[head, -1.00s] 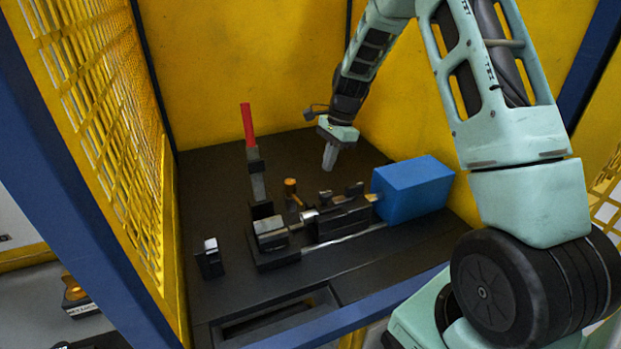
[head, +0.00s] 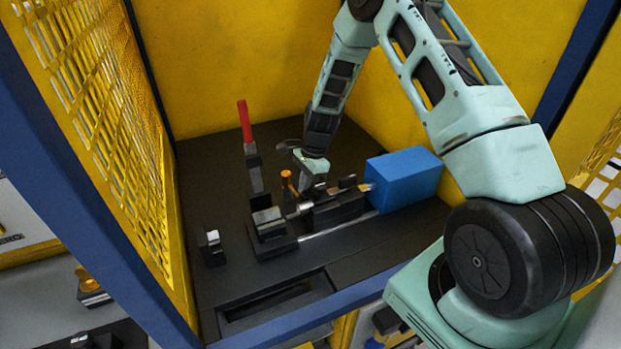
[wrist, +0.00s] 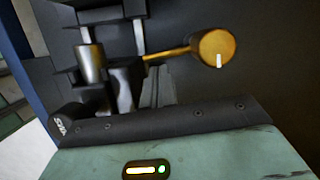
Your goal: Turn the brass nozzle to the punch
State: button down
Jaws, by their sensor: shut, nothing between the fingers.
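The brass nozzle (head: 287,182) is a small orange-brown knob standing behind the clamp fixture in the head view. In the wrist view its round brass head (wrist: 216,46) shows at the upper right, with a white mark and a thin brass arm reaching left. My gripper (head: 306,184) is shut and empty, pointing down just right of the nozzle and behind the fixture. I cannot tell whether they touch. A silver cylinder (wrist: 91,63) stands left of the brass arm in the wrist view; I cannot tell whether it is the punch.
The black clamp fixture (head: 337,210) stands in front of my gripper, with a blue box (head: 404,179) at its right. A red-handled lever (head: 245,122) rises at the left. A small black block (head: 213,249) stands farther left. Yellow walls enclose the dark table.

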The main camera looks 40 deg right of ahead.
jog(key=shift+a, duration=0.1)
jog(key=shift+a+m, duration=0.7)
jog(key=shift+a, duration=0.05)
